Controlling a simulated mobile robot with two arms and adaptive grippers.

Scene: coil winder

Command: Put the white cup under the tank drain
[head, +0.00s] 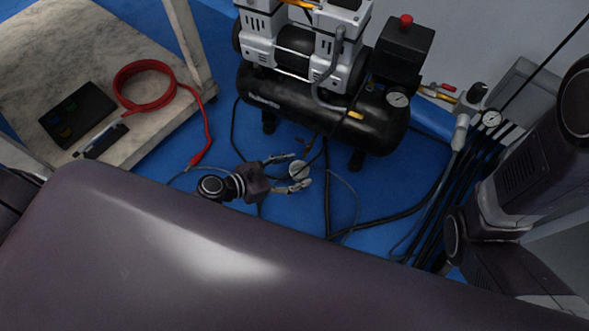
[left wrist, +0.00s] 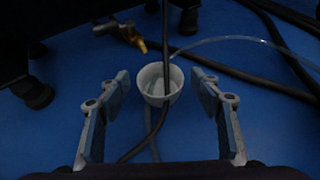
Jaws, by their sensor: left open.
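The white cup (head: 298,168) stands on the blue floor in front of the compressor tank (head: 320,115). In the left wrist view the cup (left wrist: 151,88) is upright between my left gripper's fingers, with a gap on both sides. My left gripper (head: 299,173) is open around the cup; its two fingers also show in the left wrist view (left wrist: 162,92). A dark cable passes in front of the cup there. The brass tank drain (left wrist: 136,40) is beyond the cup and to its left. My right arm is at the right; its gripper is out of view.
Black hoses (head: 385,215) and a thin clear tube (left wrist: 232,40) lie over the floor near the cup. The compressor's rubber feet (head: 356,160) stand close by. A marble-topped cart (head: 50,50) with a red cable (head: 165,68) is at the left.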

